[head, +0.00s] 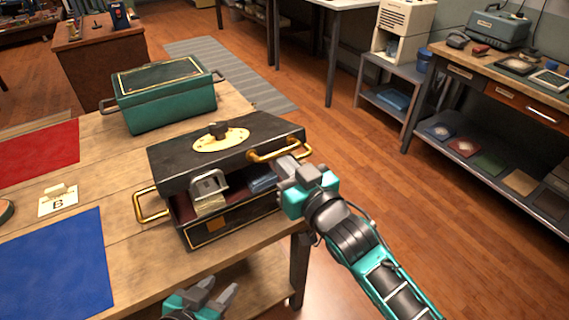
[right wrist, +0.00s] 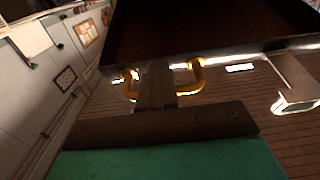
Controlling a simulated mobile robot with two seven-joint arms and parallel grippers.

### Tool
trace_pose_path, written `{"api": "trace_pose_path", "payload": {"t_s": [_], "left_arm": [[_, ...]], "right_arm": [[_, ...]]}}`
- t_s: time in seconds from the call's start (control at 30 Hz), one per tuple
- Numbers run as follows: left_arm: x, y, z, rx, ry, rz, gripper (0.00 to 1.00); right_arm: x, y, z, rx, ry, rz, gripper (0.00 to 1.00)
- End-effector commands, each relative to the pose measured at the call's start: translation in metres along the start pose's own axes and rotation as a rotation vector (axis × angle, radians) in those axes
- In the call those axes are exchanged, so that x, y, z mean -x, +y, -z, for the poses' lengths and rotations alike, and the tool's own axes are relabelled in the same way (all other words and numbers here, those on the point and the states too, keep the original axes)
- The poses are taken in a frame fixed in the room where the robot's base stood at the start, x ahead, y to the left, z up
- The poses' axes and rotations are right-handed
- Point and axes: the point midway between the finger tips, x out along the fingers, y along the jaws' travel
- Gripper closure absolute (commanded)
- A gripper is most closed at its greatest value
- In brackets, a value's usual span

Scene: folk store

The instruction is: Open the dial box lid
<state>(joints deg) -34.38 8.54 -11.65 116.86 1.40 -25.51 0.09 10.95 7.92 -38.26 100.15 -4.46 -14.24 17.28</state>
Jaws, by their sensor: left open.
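The dial box (head: 235,224) is black with gold trim and stands at the table's right edge. Its lid (head: 175,163), with a brass dial plate (head: 221,139) and dark knob, is raised partway; its dark underside fills the top of the right wrist view (right wrist: 220,25). A gap shows a red lining, a blue item and a silver latch (head: 209,186). My right gripper (head: 287,168) is at the lid's brass handle (head: 262,154). In the right wrist view its fingers (right wrist: 156,85) look closed on the handle (right wrist: 197,75). My left gripper (head: 208,290) is open and empty, low in front of the table.
A green box (head: 168,102) stands behind the dial box. A red mat (head: 38,152), a blue mat (head: 58,270) and a card (head: 58,202) marked with a letter lie on the left of the table. A workbench (head: 500,85) stands at right across open floor.

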Motion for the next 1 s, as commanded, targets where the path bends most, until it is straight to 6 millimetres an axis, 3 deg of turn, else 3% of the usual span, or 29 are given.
{"api": "trace_pose_path", "payload": {"t_s": [0.07,0.47,1.0], "left_arm": [[0.004,0.000,0.006,0.000,0.000,0.000,0.57],[0.004,0.000,0.006,0.000,0.000,0.000,0.57],[0.008,0.000,0.012,0.000,0.000,0.000,0.57]], "right_arm": [[-0.001,0.000,0.008,0.000,0.002,0.000,1.00],[-0.002,0.000,0.008,0.000,0.001,0.000,1.00],[-0.011,0.000,0.032,0.000,0.001,0.001,1.00]]}}
